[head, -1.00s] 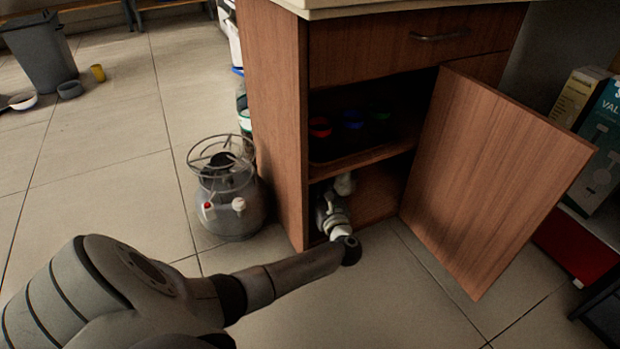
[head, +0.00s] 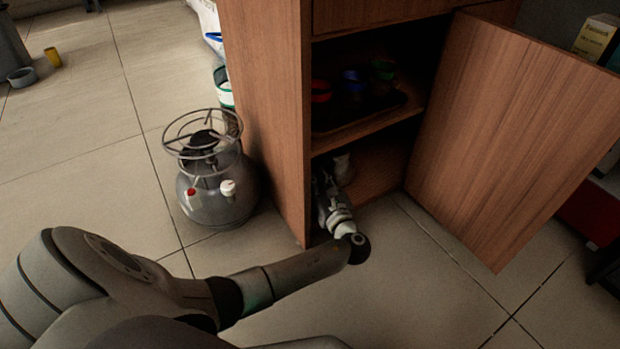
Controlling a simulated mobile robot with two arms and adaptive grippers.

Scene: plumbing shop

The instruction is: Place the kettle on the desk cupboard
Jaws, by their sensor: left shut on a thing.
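The desk cupboard (head: 268,110) is wooden, and its door (head: 510,130) stands open to the right. My left arm reaches across the floor to the cupboard's lower compartment. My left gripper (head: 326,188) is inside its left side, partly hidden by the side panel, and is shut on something. A small pale object (head: 343,168), perhaps the kettle, shows beside the gripper in that dark compartment. I cannot make out its full shape, or whether it rests on the compartment's floor. My right gripper is not in view.
Red, blue and green items, the blue one (head: 351,82) in the middle, stand on a dark tray on the upper shelf. A grey gas bottle with a burner ring (head: 218,190) stands left of the cupboard. A bucket (head: 223,87) is behind it.

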